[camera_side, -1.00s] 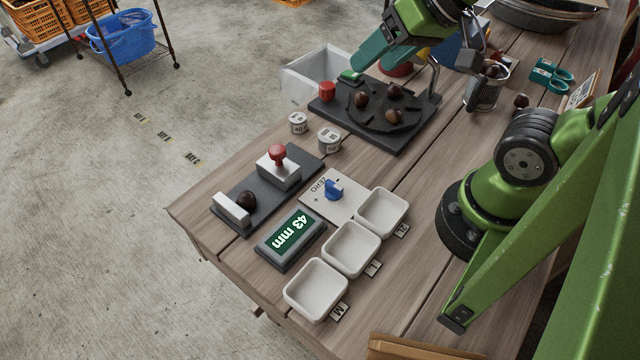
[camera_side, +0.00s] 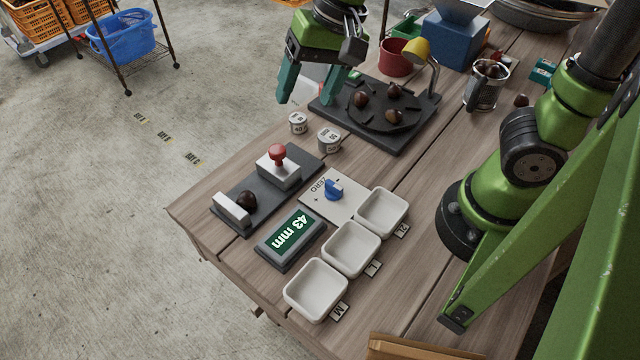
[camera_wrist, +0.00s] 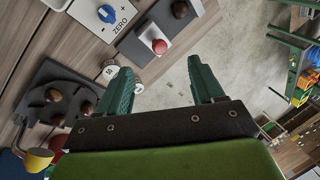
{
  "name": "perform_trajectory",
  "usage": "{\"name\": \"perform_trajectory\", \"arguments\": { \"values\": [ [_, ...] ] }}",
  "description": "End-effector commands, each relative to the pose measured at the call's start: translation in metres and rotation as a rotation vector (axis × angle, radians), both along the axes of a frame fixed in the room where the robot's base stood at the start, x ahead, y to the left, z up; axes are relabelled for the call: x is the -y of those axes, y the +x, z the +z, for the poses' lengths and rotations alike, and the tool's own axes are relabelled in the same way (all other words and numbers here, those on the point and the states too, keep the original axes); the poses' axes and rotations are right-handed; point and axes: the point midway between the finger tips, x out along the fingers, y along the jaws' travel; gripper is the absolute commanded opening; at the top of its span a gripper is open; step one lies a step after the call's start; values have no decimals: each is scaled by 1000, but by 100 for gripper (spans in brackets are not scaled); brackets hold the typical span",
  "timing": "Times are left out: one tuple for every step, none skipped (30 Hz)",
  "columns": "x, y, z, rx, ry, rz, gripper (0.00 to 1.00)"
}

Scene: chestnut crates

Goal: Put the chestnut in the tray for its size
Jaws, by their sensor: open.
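A dark brown chestnut (camera_side: 246,201) sits on the black measuring base (camera_side: 270,186), beside the white fixed block (camera_side: 231,210). The white sliding block with a red knob (camera_side: 278,156) stands apart from it. The display (camera_side: 291,236) reads 43 mm. Three empty white trays stand in a row: M (camera_side: 316,289), L (camera_side: 351,249) and 2L (camera_side: 382,211). My gripper (camera_side: 307,99) is open and empty, above the table's far left edge near the round plate. In the wrist view its teal fingers (camera_wrist: 163,95) are apart, and the chestnut (camera_wrist: 180,9) shows at the top.
A dark round plate (camera_side: 370,121) holds several chestnuts on a black base. Two weight-like cylinders (camera_side: 329,139) stand between it and the measuring base. A zero dial with a blue knob (camera_side: 334,188) is beside the trays. A metal cup (camera_side: 487,86) holds chestnuts.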

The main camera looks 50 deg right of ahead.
Motion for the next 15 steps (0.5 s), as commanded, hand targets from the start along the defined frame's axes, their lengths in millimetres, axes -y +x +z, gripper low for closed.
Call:
{"name": "perform_trajectory", "arguments": {
  "values": [
    [-19,11,-9,-73,1,-71,67],
    [-28,17,-13,-114,3,-134,67],
    [-41,25,-19,-166,2,-226,67],
    [-50,30,-24,-201,0,-296,67],
    [-59,35,-28,-232,-3,-369,67],
    [-69,41,-33,-269,-6,-470,67],
    [-75,45,-36,-293,-9,-545,67],
    [-81,49,-38,-312,-10,-620,67],
    [-86,53,-40,-335,-8,-719,67],
    [-89,57,-41,-347,-6,-790,67],
    [-92,60,-40,-357,0,-857,67],
    [-92,63,-37,-368,12,-941,67],
    [-92,65,-34,-375,23,-997,67],
    [-93,66,-31,-380,33,-1044,67],
    [-92,67,-29,-388,42,-1098,67]
  ]
}}
